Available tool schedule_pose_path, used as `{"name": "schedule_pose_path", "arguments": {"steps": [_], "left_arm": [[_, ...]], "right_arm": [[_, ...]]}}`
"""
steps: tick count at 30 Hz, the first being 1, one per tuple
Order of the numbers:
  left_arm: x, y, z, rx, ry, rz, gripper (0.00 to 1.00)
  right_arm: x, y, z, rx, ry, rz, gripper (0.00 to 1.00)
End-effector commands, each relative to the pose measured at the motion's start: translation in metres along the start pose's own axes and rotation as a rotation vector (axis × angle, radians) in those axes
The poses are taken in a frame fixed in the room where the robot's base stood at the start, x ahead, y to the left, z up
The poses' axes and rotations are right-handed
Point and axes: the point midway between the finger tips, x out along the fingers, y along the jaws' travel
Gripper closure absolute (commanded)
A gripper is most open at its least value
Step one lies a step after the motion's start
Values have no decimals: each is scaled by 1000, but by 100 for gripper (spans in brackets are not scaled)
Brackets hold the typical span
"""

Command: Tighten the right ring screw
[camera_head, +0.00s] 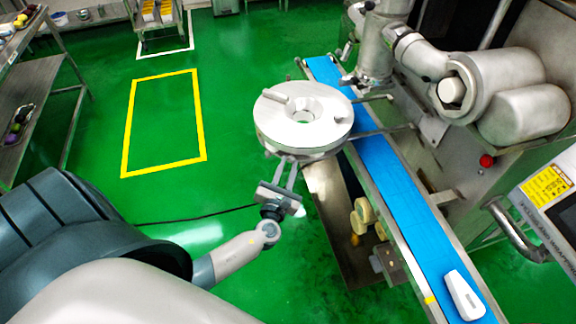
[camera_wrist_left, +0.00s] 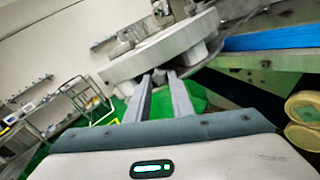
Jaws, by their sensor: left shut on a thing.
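A round metal ring (camera_head: 314,142) with a funnel-shaped centre hole sits beside the blue conveyor, with a peg and a small knob on its top. It also shows from below and the side in the left wrist view (camera_wrist_left: 130,66). My left gripper (camera_head: 287,160) reaches up to the ring's near underside. Its two fingers are close together and shut on a ring screw at the rim; the screw is mostly hidden by the fingertips and ring. In the left wrist view the fingertips (camera_wrist_left: 162,73) meet the ring's lower edge. My right gripper is not in view.
The blue conveyor (camera_head: 390,180) runs past the ring, with a white device (camera_head: 463,295) at its near end. The steel machine (camera_head: 480,80) and a red button (camera_head: 487,161) are at right. Green floor with a yellow outline (camera_head: 125,140) lies open at left.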

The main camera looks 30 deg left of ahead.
Motion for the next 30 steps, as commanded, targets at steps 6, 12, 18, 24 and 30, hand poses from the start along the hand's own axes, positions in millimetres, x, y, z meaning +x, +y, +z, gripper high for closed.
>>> {"name": "schedule_pose_path", "arguments": {"steps": [6,12,18,24,30], "left_arm": [[-2,-1,-3,1,5,-3,100],[-1,-1,-2,0,3,-2,60],[-1,0,-1,-1,2,-1,60],[-8,-1,-2,-1,2,-1,60],[-31,-1,-4,-1,2,-2,60]], "right_arm": [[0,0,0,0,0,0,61],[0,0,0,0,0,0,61],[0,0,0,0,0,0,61],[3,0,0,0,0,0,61],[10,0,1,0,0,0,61]]}}
